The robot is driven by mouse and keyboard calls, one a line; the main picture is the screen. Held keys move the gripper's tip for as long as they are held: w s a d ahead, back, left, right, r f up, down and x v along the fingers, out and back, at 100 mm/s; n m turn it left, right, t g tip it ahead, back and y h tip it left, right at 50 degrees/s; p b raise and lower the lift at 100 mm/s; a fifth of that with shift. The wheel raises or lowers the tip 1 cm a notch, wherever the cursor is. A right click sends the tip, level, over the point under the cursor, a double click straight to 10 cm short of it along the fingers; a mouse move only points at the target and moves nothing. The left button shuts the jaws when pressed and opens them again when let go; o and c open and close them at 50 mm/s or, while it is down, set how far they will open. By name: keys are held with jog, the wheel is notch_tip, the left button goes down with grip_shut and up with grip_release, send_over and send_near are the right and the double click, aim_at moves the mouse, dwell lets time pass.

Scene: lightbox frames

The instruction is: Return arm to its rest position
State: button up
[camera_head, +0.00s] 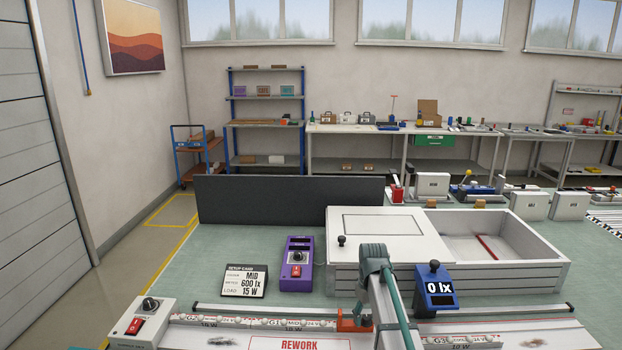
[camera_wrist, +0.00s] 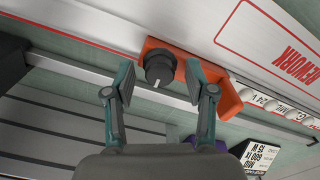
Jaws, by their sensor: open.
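My gripper (camera_wrist: 158,82) shows in the wrist view with its two teal fingers apart and nothing held between them. A black round knob with a white mark (camera_wrist: 160,68) sits on an orange bracket (camera_wrist: 228,98), in line with the gap between the fingertips. I cannot tell how far the knob lies beyond the tips. In the head view my arm (camera_head: 384,290) reaches over the front of the bench, and the orange bracket (camera_head: 354,320) shows just left of it. The fingers cannot be made out there.
A white lightbox frame (camera_head: 450,277) with an open right compartment holds a red rod (camera_head: 487,247). A blue meter (camera_head: 436,286) reads 0 lx. A purple unit (camera_head: 297,264), setup card (camera_head: 245,281) and white switch box (camera_head: 140,324) stand left. Bench around the card is clear.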

jog(key=shift+n, duration=0.8)
